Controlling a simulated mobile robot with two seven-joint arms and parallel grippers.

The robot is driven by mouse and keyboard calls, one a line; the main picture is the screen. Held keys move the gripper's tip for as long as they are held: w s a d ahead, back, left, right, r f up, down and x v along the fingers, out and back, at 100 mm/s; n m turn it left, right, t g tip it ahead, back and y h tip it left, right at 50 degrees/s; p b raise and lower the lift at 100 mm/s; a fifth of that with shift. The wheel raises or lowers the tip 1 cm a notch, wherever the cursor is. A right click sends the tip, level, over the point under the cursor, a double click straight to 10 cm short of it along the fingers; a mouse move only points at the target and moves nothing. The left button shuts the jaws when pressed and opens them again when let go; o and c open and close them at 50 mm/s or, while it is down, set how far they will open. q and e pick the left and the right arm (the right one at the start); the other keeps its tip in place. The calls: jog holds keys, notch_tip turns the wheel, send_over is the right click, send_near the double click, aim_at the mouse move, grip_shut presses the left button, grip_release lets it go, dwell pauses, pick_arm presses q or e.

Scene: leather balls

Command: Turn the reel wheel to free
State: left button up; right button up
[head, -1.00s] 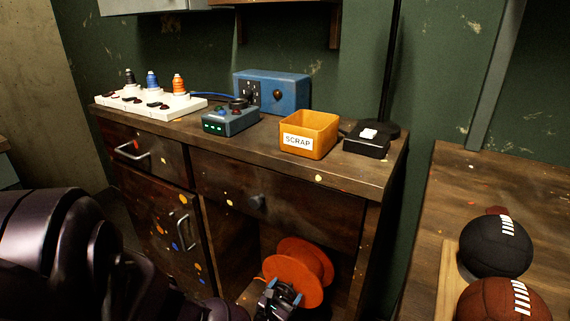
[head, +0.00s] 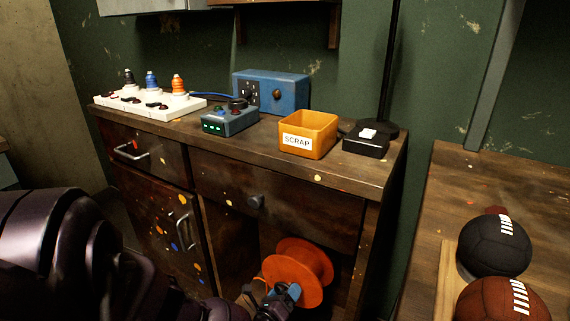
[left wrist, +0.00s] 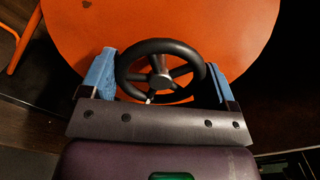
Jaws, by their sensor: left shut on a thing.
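The orange reel (head: 312,262) sits in the open bay of the wooden cabinet. Its black spoked wheel (left wrist: 160,44) stands out in front of the orange disc in the left wrist view. My left gripper (head: 283,291) is at the front of the reel. In the left wrist view its two blue fingers lie on either side of the wheel rim, and it is shut on the wheel. In the head view the gripper hides the wheel. My right gripper is not in view.
The cabinet top (head: 225,146) holds a yellow SCRAP bin (head: 322,124), a blue socket box (head: 285,92), a small device with green lights (head: 229,122) and a white rack of spools (head: 150,107). A bench at right bears a black ball (head: 488,248) and a brown ball (head: 497,303).

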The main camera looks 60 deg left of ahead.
pick_arm(q)
jog(key=n, duration=0.4)
jog(key=shift+s+d+f+n, duration=0.1)
jog(key=shift+n, duration=0.2)
jog(key=n, duration=0.3)
jog(key=shift+n, duration=0.4)
jog(key=n, duration=2.1)
jog(key=shift+s+n, duration=0.1)
jog(key=shift+n, duration=0.2)
jog(key=o, duration=0.8)
jog(key=shift+r, duration=0.2)
